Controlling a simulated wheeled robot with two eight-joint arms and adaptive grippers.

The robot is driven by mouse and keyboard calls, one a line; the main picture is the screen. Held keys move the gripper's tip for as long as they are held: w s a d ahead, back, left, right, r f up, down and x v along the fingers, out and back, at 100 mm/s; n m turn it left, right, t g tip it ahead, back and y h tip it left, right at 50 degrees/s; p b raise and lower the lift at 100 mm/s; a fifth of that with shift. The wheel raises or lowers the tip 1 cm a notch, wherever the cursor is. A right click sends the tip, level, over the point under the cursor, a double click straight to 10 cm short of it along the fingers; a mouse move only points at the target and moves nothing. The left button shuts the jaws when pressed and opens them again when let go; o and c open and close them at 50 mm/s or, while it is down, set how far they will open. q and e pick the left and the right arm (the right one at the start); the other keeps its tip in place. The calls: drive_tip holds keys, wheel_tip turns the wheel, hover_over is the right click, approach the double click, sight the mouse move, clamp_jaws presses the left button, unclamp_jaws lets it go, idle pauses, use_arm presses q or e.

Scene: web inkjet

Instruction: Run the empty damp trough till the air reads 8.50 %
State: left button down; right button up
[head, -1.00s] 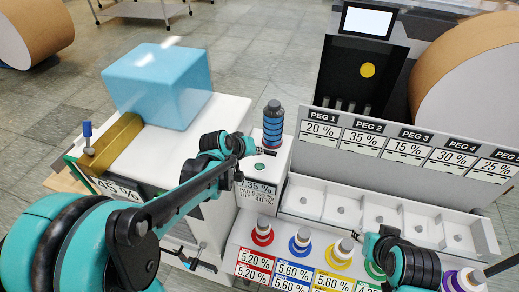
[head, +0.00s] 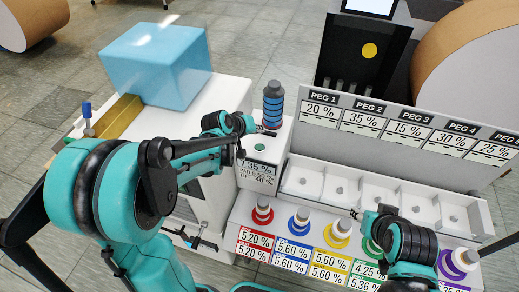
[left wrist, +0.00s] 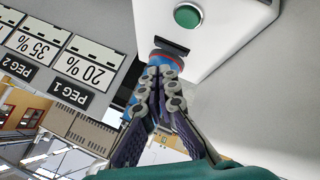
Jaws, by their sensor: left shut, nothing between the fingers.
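The white unit with a green button (head: 259,147) has a display (head: 258,168) on its front that reads 7.35 % on top. A dark, blue-banded stack (head: 273,108) stands on the unit. My left gripper (head: 270,132) is shut and empty, at the foot of the stack and just above the button. In the left wrist view the closed fingers (left wrist: 160,68) point at the unit, with the green button (left wrist: 187,15) above and beyond them. A brass-coloured trough-like piece (head: 118,117) lies at the left, beside a blue-topped knob (head: 87,112); I cannot tell whether it is the damp trough.
A pale blue block (head: 155,65) sits on the white cabinet. Ringed pegs, such as the red one (head: 263,212), stand in front of the empty compartments (head: 340,188). My right gripper (head: 357,213) is near the yellow-ringed peg (head: 338,235). A peg board (head: 385,118) stands behind.

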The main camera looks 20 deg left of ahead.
sight(258, 148)
use_arm(q)
drive_tip(key=shift+f+b, duration=2.15)
drive_tip(key=shift+f, duration=0.9)
drive_tip(key=shift+f, duration=0.1)
drive_tip(key=shift+f+b, duration=0.35)
drive_tip(key=shift+b, duration=0.1)
drive_tip(key=shift+f+b, duration=0.4)
drive_tip(key=shift+r+p, duration=0.65)
drive_tip(key=shift+r, duration=0.2)
wheel_tip(258, 148, up, 5)
drive_tip(key=p, duration=0.4)
drive_tip(key=shift+r, duration=0.1)
